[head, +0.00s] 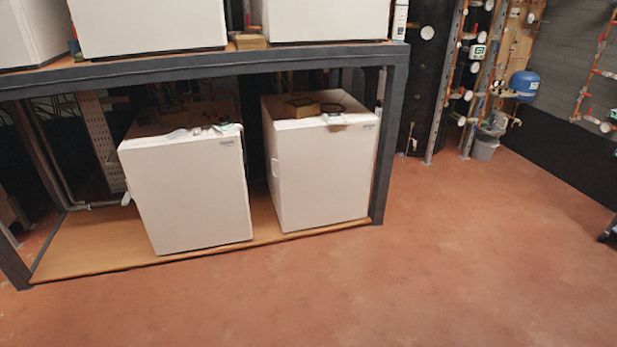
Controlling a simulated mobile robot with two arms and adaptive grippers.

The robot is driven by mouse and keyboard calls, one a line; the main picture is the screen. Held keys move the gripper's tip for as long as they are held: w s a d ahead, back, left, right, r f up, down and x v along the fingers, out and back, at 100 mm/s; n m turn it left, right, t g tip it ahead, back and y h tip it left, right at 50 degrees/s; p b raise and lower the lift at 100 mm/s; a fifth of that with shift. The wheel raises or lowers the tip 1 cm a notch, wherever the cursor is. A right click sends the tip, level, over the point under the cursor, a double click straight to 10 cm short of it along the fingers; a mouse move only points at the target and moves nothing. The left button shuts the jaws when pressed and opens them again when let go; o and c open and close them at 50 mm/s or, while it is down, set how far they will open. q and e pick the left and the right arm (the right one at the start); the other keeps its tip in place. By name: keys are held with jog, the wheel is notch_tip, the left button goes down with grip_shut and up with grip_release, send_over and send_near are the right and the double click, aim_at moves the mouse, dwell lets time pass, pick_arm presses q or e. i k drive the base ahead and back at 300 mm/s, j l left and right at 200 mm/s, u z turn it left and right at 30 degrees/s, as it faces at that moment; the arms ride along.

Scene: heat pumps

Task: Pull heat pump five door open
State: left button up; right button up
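Two white box-shaped heat pumps stand on the wooden lower shelf of a dark frame in the head view. The left one (188,195) and the right one (326,172) both show closed, plain white fronts. Small items lie on top of each. More white units stand on the upper shelf, one at left (150,22), one at right (325,18) and part of one at the far left (28,32). I see no numbers, so I cannot tell which is heat pump five. Neither of my grippers is in view.
The dark rack frame (391,140) has a post right of the right lower unit. The reddish floor (430,270) in front and to the right is clear. Pipes, a blue tank (524,84) and a grey bucket (485,147) are at the back right.

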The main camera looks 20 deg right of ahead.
aim_at(325, 177)
jog(key=i+u, duration=0.15)
jog(key=i, duration=0.7)
